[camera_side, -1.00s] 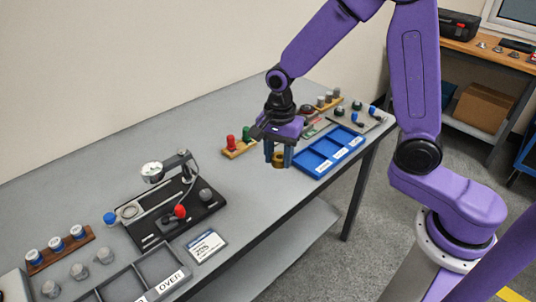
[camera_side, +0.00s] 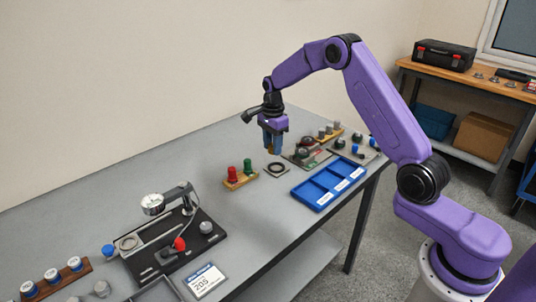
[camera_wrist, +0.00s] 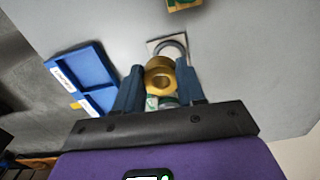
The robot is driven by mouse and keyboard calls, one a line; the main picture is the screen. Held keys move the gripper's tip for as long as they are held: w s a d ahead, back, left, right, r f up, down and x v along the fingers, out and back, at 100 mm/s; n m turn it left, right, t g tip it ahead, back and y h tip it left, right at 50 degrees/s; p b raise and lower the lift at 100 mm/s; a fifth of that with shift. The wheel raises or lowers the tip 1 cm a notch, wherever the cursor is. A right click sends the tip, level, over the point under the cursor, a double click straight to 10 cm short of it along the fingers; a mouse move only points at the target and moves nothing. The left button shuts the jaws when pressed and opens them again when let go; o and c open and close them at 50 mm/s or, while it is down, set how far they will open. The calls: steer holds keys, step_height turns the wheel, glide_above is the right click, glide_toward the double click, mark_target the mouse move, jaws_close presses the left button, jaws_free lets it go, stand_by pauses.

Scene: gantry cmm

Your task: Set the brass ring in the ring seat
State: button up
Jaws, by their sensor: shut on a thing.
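My gripper (camera_side: 273,148) is shut on the brass ring (camera_wrist: 160,76), which sits between the two blue fingertips in the wrist view (camera_wrist: 160,82). In the side view the ring is small and mostly hidden by the fingers. A light square plate with a dark round ring (camera_side: 277,170), apparently the ring seat, lies on the table just below and in front of my gripper in the side view. It also shows in the wrist view (camera_wrist: 170,47), just beyond the brass ring and partly hidden by it. The ring is held apart from the plate, above the table.
A blue compartment tray (camera_side: 327,184) lies to the right. A wooden block with red and green pegs (camera_side: 240,180) stands to the left. A board with knobs and small parts (camera_side: 308,155) lies behind. A black dial-gauge fixture (camera_side: 190,245) is at the front left.

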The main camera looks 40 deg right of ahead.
steer(key=w+d, duration=0.1)
steer(key=d, duration=0.2)
glide_above(275, 168)
steer(key=shift+m, duration=0.3)
steer(key=shift+s+f, duration=0.1)
steer(key=shift+f, duration=3.3)
steer(key=shift+f, duration=0.65)
steer(key=o, duration=1.6)
steer(key=shift+o, duration=0.2)
step_height(275, 168, up, 7)
steer(key=shift+a, duration=0.1)
